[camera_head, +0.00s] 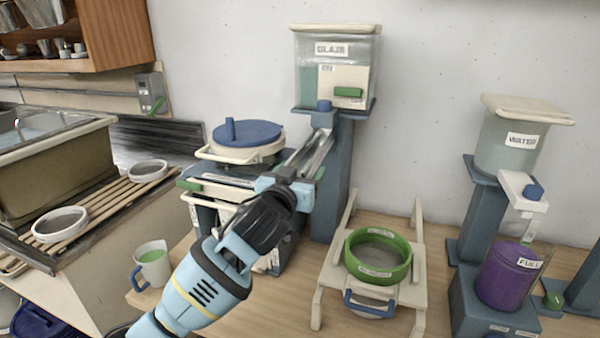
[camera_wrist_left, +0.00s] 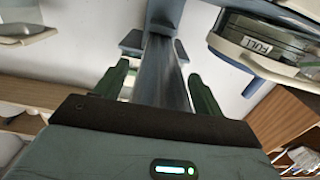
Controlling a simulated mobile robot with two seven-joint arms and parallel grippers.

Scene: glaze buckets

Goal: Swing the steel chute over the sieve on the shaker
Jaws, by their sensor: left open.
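The steel chute (camera_head: 311,154) runs from under the glaze tank (camera_head: 310,70) down toward the lower left, beside the blue-lidded bucket (camera_head: 246,140) and away from the sieve. The green-rimmed sieve (camera_head: 408,262) sits on the cream shaker frame (camera_head: 420,285) to the right. My left gripper (camera_head: 284,183) is at the chute's lower end. In the left wrist view the chute (camera_wrist_left: 168,75) runs between the two spread fingers of my left gripper (camera_wrist_left: 158,85). Finger contact with it is unclear. The right gripper is not in view.
A green-filled jug (camera_head: 151,268) stands left of my arm. The blue post (camera_head: 335,190) under the tank stands between bucket and shaker. A water tank (camera_head: 508,150) and purple bucket (camera_head: 508,275) stand at right. The wooden slats (camera_head: 100,205) hold two round sieves at left.

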